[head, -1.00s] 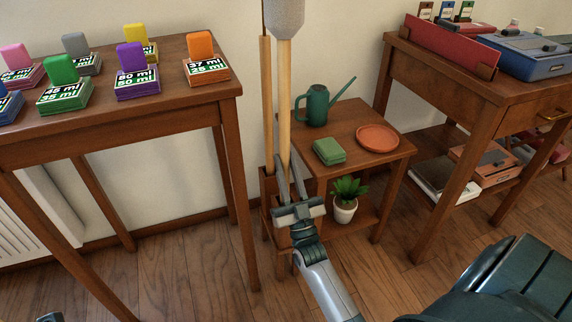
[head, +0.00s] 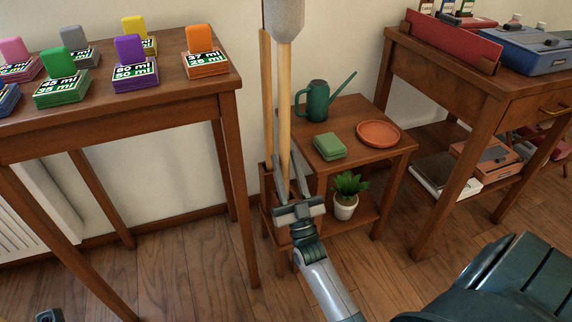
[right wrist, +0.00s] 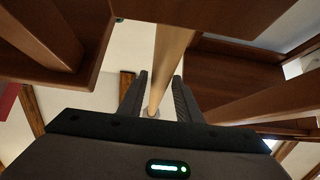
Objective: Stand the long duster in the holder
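The long duster has a pale wooden handle (head: 285,105) and a grey head (head: 283,18) cut off by the top edge of the head view. It stands nearly upright, its lower part inside the brown wooden holder (head: 267,215); its bottom end is hidden. My right gripper (head: 291,168) is open, with one finger on each side of the handle. In the right wrist view the handle (right wrist: 172,55) passes between the fingers (right wrist: 158,90) with gaps showing on both sides. My left gripper does not show clearly; only a small dark piece sits at the bottom left.
A thinner brown stick (head: 266,100) stands beside the handle. A low side table (head: 350,115) with a green watering can (head: 317,101), an orange saucer (head: 378,133) and a green block (head: 329,146) adjoins the holder. A potted plant (head: 345,207) sits below. Taller tables flank both sides.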

